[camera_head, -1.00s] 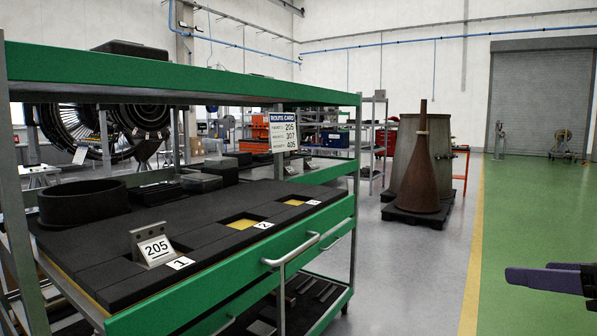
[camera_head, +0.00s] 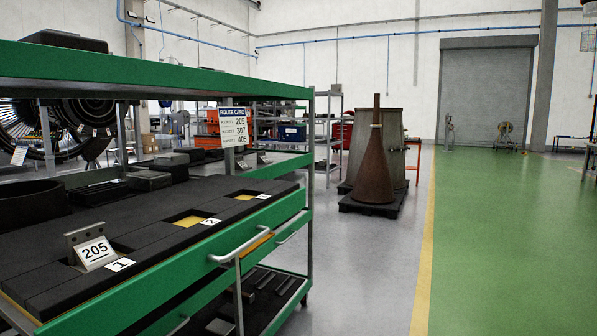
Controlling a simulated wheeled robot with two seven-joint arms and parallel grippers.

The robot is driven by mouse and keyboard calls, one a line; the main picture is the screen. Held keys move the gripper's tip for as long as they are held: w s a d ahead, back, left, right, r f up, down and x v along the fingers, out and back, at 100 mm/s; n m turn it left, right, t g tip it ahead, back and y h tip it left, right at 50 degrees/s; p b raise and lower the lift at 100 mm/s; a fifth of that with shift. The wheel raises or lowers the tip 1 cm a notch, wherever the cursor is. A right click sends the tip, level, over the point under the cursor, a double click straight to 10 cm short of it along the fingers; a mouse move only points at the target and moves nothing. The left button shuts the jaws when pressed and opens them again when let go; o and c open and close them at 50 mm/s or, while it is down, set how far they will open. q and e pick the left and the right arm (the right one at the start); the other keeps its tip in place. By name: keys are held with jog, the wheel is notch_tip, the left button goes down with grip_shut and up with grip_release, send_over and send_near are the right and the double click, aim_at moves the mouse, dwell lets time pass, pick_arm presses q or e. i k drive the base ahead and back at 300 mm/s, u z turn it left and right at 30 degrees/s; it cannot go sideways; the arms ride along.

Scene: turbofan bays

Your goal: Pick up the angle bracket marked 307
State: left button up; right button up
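No bracket that I can read as 307 is in view. An angle bracket marked 205 (camera_head: 92,247) stands in the black foam tray (camera_head: 150,211) on the green cart, beside the label 1 (camera_head: 120,265). The recesses by label 2 (camera_head: 211,221) and label 3 (camera_head: 263,196) show bare yellow bottoms. A route card (camera_head: 233,128) on the cart lists 205, 307 and 405. Small grey pieces with pale tags (camera_head: 247,162) show behind the cart's far end, too small to read. Neither of my grippers is in view.
The green cart (camera_head: 168,283) fills the left side, with a drawer handle (camera_head: 240,247) sticking out and metal parts on its lower shelf. A rusty cone (camera_head: 375,165) stands on a black pallet (camera_head: 372,205) ahead. The green floor (camera_head: 510,230) at right is clear.

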aim_at(240, 164)
jog(key=z, duration=0.85)
jog(key=i, duration=2.95)
jog(key=u, duration=3.3)
